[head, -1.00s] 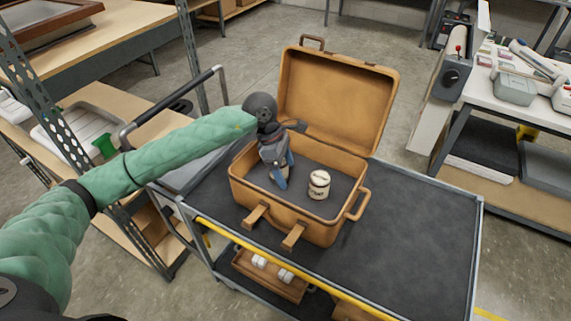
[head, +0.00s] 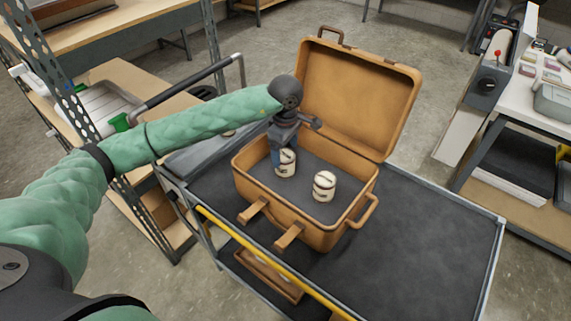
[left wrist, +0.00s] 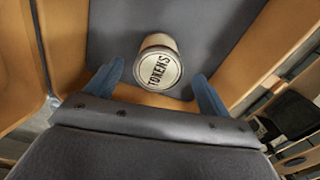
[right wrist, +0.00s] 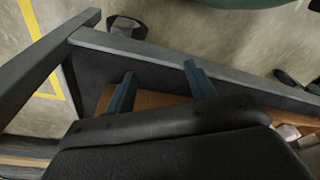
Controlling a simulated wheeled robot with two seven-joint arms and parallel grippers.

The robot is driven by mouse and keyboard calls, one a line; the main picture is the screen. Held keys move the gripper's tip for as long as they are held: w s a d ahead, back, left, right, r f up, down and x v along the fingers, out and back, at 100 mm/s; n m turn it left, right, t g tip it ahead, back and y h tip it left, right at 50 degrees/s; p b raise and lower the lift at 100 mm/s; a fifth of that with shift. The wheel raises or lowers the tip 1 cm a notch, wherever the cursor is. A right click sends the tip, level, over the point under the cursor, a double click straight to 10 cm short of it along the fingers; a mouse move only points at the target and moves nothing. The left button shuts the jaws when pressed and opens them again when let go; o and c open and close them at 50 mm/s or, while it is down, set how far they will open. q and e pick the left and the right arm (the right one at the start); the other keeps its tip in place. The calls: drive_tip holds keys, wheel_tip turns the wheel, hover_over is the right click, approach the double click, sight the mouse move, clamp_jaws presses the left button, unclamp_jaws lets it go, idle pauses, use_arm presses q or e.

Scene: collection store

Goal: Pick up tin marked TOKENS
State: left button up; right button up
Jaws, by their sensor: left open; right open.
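The cream tin marked TOKENS (left wrist: 158,68) stands on the dark floor of an open tan suitcase (head: 285,221), with its lid lettering readable in the left wrist view. In the head view this tin (head: 287,170) is partly hidden by my left gripper (head: 278,158). A second cream tin (head: 324,186) stands to the right. My right gripper (right wrist: 160,72) is open and empty.
The suitcase rests on a dark-topped cart (head: 440,215), whose right part is bare. The raised suitcase lid (head: 358,95) stands behind the tins. The right wrist view shows the cart's grey frame (right wrist: 245,80) close by. A shelf unit stands left, a workbench right.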

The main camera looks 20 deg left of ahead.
sight(285, 165)
use_arm(q)
wheel_tip(285, 165, down, 2)
drive_tip(key=shift+s+a+f, duration=0.1)
drive_tip(key=shift+a+f, duration=0.05)
drive_tip(key=shift+f, duration=0.05)
drive_tip(key=shift+w+f, duration=0.2)
drive_tip(key=shift+f, duration=2.3)
drive_tip(key=c, duration=1.3)
drive_tip(key=shift+r, duration=0.1)
